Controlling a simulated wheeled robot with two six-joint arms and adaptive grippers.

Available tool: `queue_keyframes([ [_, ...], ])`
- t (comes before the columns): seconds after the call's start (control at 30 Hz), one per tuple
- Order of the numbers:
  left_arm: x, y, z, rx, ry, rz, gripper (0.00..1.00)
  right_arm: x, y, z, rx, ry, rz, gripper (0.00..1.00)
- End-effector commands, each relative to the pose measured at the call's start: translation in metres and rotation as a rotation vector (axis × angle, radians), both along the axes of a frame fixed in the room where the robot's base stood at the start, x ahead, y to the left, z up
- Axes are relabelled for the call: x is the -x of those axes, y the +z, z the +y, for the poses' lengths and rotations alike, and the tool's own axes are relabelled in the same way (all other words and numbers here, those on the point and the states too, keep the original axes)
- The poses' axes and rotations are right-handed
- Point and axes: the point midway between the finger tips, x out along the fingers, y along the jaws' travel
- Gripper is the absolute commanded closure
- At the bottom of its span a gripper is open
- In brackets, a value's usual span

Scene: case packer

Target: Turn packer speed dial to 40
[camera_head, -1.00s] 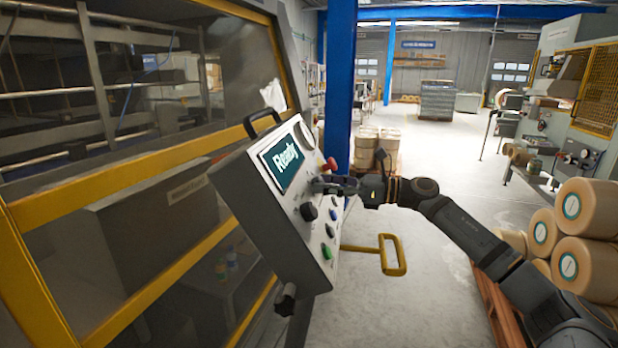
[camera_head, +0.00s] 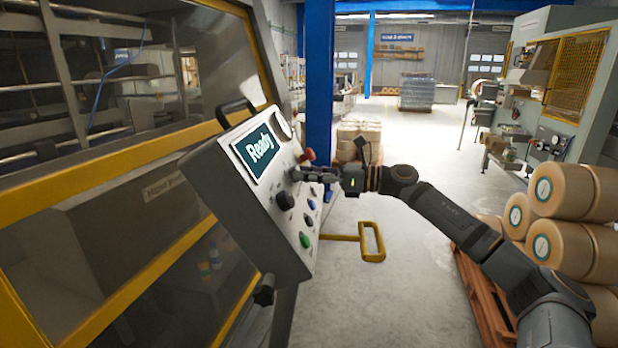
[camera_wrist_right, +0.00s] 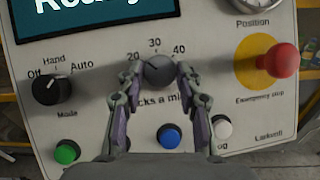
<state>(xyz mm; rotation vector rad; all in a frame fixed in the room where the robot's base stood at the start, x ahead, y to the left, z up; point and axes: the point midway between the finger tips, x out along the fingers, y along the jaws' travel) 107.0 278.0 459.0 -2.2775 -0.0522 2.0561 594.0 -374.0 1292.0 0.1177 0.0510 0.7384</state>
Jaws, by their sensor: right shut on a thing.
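The speed dial (camera_wrist_right: 158,72) is a small round grey knob on the sloped control panel (camera_head: 222,185), under a scale marked 20, 30 and 40. My right gripper (camera_wrist_right: 158,80) is shut on the dial, one finger on each side of it, in the right wrist view. I cannot make out where its pointer stands. In the head view my right gripper (camera_head: 298,174) is at the panel face and hides the dial. The panel's screen (camera_head: 260,152) reads "Ready". My left gripper is not in view.
The red emergency stop (camera_wrist_right: 282,60) is right of the dial. The black mode knob (camera_wrist_right: 52,88) is left. Green (camera_wrist_right: 67,152), blue (camera_wrist_right: 169,136) and white (camera_wrist_right: 222,129) buttons sit below. A yellow handle (camera_head: 372,242) juts out under the panel. Rolls (camera_head: 575,190) are stacked at right.

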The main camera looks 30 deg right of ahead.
Motion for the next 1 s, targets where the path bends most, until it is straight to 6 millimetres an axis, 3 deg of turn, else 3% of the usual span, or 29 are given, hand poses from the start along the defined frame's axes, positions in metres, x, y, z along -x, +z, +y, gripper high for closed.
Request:
queue_keyframes([
  [0.4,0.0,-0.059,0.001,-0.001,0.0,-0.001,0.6,0.002,-0.006,0.003,-0.165,-0.155,0.2,0.96],
  [1.0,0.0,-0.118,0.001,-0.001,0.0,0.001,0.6,0.003,0.001,0.007,-0.465,-0.428,0.555,0.96],
])
